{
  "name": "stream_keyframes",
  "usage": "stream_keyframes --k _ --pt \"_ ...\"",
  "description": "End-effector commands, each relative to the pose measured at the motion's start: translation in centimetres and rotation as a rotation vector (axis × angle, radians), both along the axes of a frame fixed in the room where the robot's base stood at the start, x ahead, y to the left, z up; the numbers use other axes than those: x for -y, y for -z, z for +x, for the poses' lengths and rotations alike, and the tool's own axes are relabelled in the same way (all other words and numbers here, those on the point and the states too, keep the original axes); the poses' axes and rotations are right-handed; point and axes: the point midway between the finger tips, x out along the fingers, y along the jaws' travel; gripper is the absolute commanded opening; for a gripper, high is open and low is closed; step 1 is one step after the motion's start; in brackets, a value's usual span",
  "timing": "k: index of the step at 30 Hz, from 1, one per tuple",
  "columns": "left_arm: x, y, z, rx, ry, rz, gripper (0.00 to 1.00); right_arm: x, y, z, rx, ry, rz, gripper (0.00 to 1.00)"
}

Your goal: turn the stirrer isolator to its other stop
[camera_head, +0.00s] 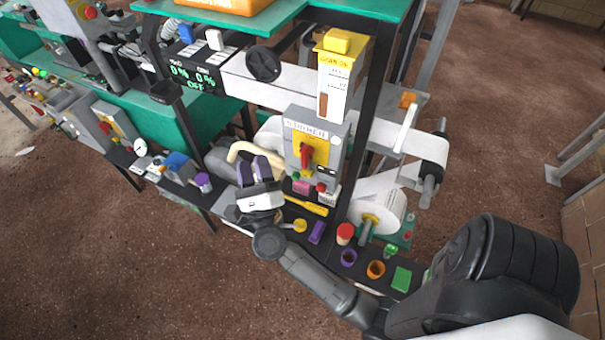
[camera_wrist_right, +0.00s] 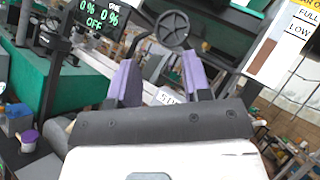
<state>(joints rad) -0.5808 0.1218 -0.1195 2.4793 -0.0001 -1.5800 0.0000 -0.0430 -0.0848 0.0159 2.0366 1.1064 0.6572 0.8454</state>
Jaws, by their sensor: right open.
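The stirrer isolator is a grey box (camera_head: 328,135) with a yellow plate and a red handle (camera_head: 307,155), on the front of the machine. The handle stands close to upright, slightly tilted. A white label on top of the box reads partly as "STIRRER". My right gripper (camera_head: 260,170) has purple fingers and is open and empty, left of the isolator and apart from the handle. In the right wrist view the open fingers (camera_wrist_right: 162,82) frame part of a white label (camera_wrist_right: 168,96); the red handle is hidden there. My left gripper is not in view.
A beige curved pipe (camera_head: 243,150) runs just behind my right gripper. Below lies a dark shelf with a yellow screwdriver (camera_head: 306,205), coloured cups and blocks. A paper roll (camera_head: 385,212) is right of it. A black handwheel (camera_head: 263,64) and a level gauge (camera_head: 336,85) are above.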

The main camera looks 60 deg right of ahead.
Motion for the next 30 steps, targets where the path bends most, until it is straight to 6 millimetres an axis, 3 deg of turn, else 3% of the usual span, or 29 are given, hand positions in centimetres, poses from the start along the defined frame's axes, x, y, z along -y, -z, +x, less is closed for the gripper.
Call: stream_keyframes --k 1,3,9,12,20,30 --pt "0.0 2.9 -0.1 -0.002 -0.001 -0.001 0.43 1.3 3.2 -0.1 0.07 0.054 0.116 0.45" --pt "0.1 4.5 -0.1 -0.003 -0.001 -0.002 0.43 3.0 5.7 -0.5 0.163 0.131 0.274 0.45" --pt "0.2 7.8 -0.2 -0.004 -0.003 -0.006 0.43 5.2 12.0 -1.6 0.347 0.321 0.599 0.45" --pt "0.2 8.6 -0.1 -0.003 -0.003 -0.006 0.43 5.5 14.1 -2.0 0.398 0.389 0.694 0.45" --pt "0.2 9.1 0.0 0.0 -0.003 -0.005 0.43 6.6 15.9 -2.4 0.447 0.462 0.784 0.45" --pt "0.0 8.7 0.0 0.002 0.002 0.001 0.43 12.6 15.8 -2.0 0.447 0.462 0.781 0.45"
